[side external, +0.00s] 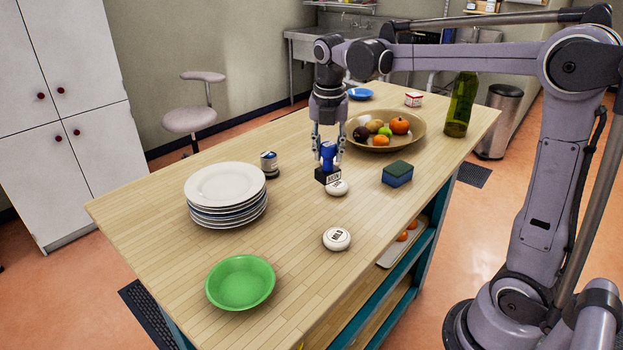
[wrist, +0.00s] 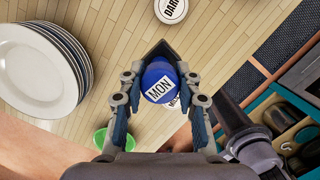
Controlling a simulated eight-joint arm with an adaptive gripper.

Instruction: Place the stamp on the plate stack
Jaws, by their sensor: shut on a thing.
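The stamp (side external: 328,160) has a blue handle and a dark base with a white label. Its blue top, marked MON, shows in the wrist view (wrist: 160,84). My gripper (side external: 328,147) is shut on the handle and holds it upright over the middle of the table. A white disc (side external: 338,188) is just below the stamp in the side view; I cannot tell whether they touch. The plate stack (side external: 225,186) of white plates stands to the left, apart from the stamp. Its edge shows at upper left in the wrist view (wrist: 38,65).
A green bowl (side external: 240,283) and a MILD disc (side external: 337,239) are in front. A blue-green sponge (side external: 397,174), fruit bowl (side external: 413,141) and green bottle (side external: 461,104) are to the right. Bare wood lies between stamp and plates.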

